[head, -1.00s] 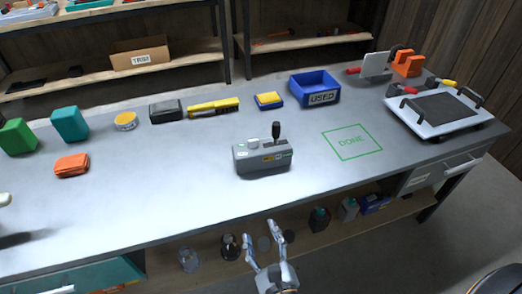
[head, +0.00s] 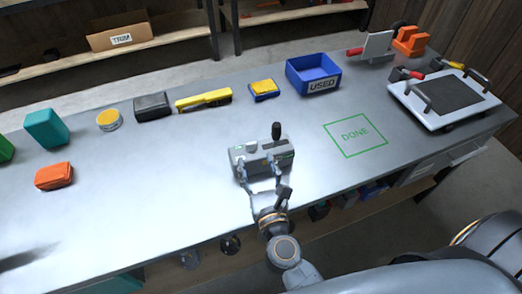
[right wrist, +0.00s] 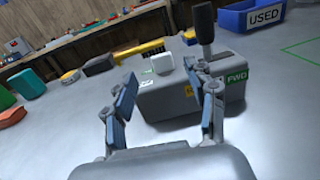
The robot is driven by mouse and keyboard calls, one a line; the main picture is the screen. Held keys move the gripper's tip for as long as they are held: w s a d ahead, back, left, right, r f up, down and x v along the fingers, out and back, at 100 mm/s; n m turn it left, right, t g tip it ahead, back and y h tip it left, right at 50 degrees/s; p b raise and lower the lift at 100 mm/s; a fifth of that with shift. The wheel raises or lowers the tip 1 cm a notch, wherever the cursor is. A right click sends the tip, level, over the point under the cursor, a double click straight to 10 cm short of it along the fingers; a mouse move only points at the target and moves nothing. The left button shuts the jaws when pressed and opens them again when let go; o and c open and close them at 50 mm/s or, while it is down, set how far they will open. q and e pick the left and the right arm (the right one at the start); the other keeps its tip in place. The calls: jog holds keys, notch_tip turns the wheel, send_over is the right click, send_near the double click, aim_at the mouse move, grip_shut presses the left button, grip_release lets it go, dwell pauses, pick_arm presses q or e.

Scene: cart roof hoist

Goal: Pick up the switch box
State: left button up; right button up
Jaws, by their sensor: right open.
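The switch box (head: 276,152) is a grey block with a black lever and a white switch on top. It stands on the grey workbench, left of the green DONE square (head: 356,136). My right gripper (head: 260,175) is open at the near side of the box, its fingers pointing toward it. In the right wrist view the box (right wrist: 172,103) lies just ahead of the spread fingers (right wrist: 163,100), with a green FWD label at its right end. Nothing is between the fingertips. The left gripper is not in view.
The blue USED bin (head: 313,77), a blue-and-yellow box (head: 264,89) and a yellow tool (head: 204,99) lie behind. A white cart roof panel (head: 472,103) with handles is at the right.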

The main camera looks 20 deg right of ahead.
aim_at(252, 145)
jog(key=shift+w, duration=0.6)
jog(key=shift+w+d, duration=0.1)
jog(key=shift+w, duration=0.15)
jog(key=w, duration=0.1)
jog(key=w+p, duration=0.1)
jog(key=w, duration=0.2)
jog(key=shift+w+d+p, duration=0.15)
jog(key=shift+d+p, duration=0.1)
jog(key=shift+p, duration=0.05)
jog(key=shift+w+f, duration=0.1)
jog(key=shift+w, duration=0.35)
jog(key=c, duration=0.7)
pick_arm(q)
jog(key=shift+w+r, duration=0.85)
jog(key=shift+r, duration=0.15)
pick_arm(e)
grip_shut()
